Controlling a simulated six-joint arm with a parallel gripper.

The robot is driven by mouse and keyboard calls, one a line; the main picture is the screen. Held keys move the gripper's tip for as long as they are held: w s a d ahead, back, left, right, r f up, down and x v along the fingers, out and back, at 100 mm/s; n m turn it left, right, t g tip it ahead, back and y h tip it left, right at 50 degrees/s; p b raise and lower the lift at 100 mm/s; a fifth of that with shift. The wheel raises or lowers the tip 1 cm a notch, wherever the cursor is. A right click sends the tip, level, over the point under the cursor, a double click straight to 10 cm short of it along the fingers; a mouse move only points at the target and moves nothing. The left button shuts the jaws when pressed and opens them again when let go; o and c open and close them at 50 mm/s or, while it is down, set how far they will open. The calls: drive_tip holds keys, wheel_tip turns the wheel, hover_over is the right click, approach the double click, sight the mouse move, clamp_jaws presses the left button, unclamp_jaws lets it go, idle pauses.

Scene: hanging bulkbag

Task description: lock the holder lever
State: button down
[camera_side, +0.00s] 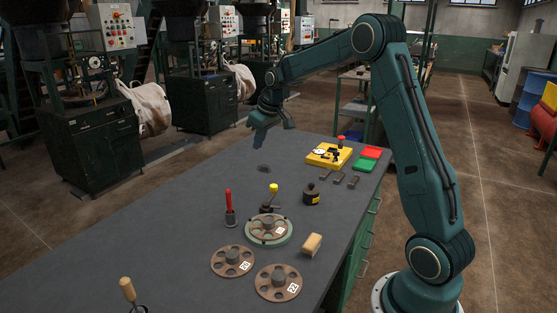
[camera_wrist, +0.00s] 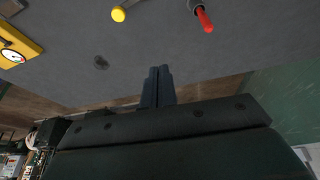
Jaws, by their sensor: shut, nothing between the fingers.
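A lever with a yellow ball knob (camera_side: 273,188) stands upright beside a round green holder (camera_side: 283,240) on the grey bench. A brown spoked disc (camera_side: 268,228) sits in the holder. In the wrist view the yellow knob (camera_wrist: 118,14) shows at the top edge; the lever's foot is not clear there. My gripper (camera_side: 270,120) is above the far part of the bench, well apart from the lever. In the wrist view my gripper's fingers (camera_wrist: 160,70) are together and empty. Whether the lever is locked cannot be told.
A red-handled tool (camera_side: 228,200) stands left of the lever, and it shows in the wrist view (camera_wrist: 205,20). A dark weight (camera_side: 311,194) stands to its right. A yellow gauge box (camera_side: 328,156) is behind.

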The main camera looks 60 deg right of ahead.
drive_tip(key=w+d+f, duration=0.3)
drive_tip(key=d+f, duration=0.6)
drive_tip(key=shift+f, duration=0.2)
drive_tip(key=shift+a, duration=0.1)
drive_tip(key=x, duration=1)
drive_tip(key=shift+s+a, duration=0.1)
drive_tip(key=shift+s, duration=0.05)
drive_tip(key=shift+s+a, duration=0.15)
drive_tip(key=shift+s, duration=1.85)
drive_tip(key=shift+s, duration=0.1)
